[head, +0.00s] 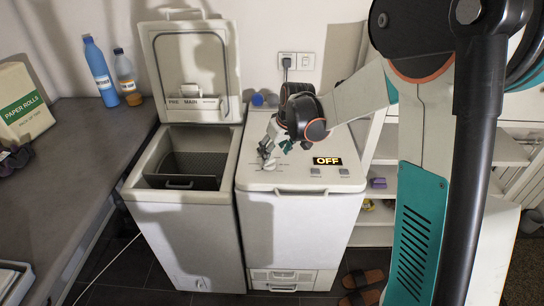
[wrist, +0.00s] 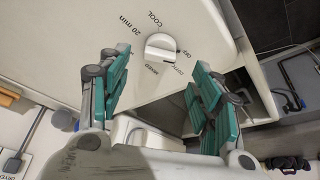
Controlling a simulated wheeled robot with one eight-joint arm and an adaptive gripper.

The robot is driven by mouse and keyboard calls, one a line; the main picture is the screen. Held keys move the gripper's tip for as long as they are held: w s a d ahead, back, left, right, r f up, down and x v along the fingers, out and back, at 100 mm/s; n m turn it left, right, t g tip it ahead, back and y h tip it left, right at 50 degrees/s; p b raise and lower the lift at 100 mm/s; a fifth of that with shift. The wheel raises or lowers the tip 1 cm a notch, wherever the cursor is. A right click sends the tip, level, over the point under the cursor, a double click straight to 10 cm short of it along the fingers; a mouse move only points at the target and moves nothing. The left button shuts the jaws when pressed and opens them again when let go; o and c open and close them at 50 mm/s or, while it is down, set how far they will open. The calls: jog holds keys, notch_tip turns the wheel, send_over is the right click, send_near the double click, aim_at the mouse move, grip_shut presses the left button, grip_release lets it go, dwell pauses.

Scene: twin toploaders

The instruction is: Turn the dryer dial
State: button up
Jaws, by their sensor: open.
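The dryer (head: 290,235) is the closed right-hand top-loader, and a lit display on its lid (head: 327,161) reads OFF. Its round white dial (wrist: 166,51) shows in the wrist view, with printed labels around it such as COOL, 20 min and MIXED. In the head view the dial (head: 269,165) is partly hidden by my gripper (head: 271,148), which is over the left part of the lid. In the wrist view my gripper (wrist: 157,65) is open, with teal fingers on either side of the dial's direction. I cannot tell whether they touch it.
The left top-loader (head: 215,207) stands close beside the dryer with its lid (head: 192,65) raised. Shelves (head: 400,150) stand at right.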

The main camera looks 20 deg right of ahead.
jog(key=v, duration=0.6)
jog(key=shift+r, duration=0.25)
jog(key=shift+s, duration=0.15)
jog(key=s+a+r+m+t, duration=0.1)
jog(key=s+r, duration=0.3)
jog(key=s, duration=0.4)
jog(key=s+a+r+m+t, duration=0.1)
jog(key=s+r, duration=0.2)
jog(key=s, duration=0.5)
jog(key=s+f+m+t+h, duration=0.1)
jog(key=s, duration=1.1)
jog(key=shift+s+f+m, duration=0.3)
jog(key=shift+s+f, duration=0.05)
